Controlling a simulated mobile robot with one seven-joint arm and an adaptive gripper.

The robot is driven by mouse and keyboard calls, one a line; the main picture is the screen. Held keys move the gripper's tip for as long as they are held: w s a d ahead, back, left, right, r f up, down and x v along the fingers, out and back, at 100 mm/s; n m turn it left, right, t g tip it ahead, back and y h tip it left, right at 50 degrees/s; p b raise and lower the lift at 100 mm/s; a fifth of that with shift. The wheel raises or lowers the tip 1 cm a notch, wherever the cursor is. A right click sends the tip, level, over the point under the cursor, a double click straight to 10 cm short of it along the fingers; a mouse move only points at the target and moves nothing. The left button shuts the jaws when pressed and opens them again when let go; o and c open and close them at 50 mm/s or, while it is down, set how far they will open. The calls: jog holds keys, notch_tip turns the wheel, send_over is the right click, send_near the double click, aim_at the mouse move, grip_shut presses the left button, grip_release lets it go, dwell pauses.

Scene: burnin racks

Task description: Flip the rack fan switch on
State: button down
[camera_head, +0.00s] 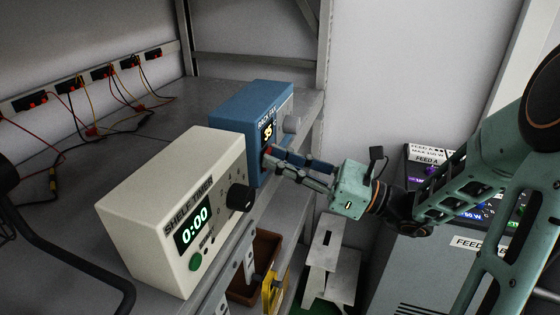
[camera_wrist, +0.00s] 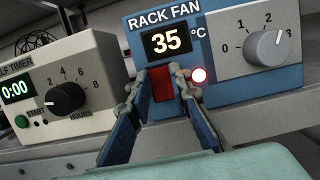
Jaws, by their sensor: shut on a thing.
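The blue rack fan box (camera_head: 258,98) stands on the shelf; in the wrist view its front (camera_wrist: 222,92) shows a display reading 35 °C. The red fan switch (camera_wrist: 163,86) is below the display, between my two fingertips. A round indicator light (camera_wrist: 199,75) right of the switch glows white with a red rim. My gripper (camera_head: 271,160) reaches the box's front from the right, and its fingers are closed on the switch, as the wrist view (camera_wrist: 164,78) also shows. The fingers partly hide the switch, and its on or off position cannot be told.
The rack fan knob (camera_wrist: 267,48) sits right of the switch. The cream shelf timer (camera_head: 172,197), reading 0:00, stands close on the left with its black knob (camera_head: 240,197) sticking out. Wired sockets (camera_head: 102,73) line the back. A control console (camera_head: 432,185) is at right.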

dwell(0.4)
jog(key=c, duration=1.8)
grip_release()
jog(key=shift+o, duration=0.2)
jog(key=v, duration=1.2)
jog(key=shift+f, duration=0.25)
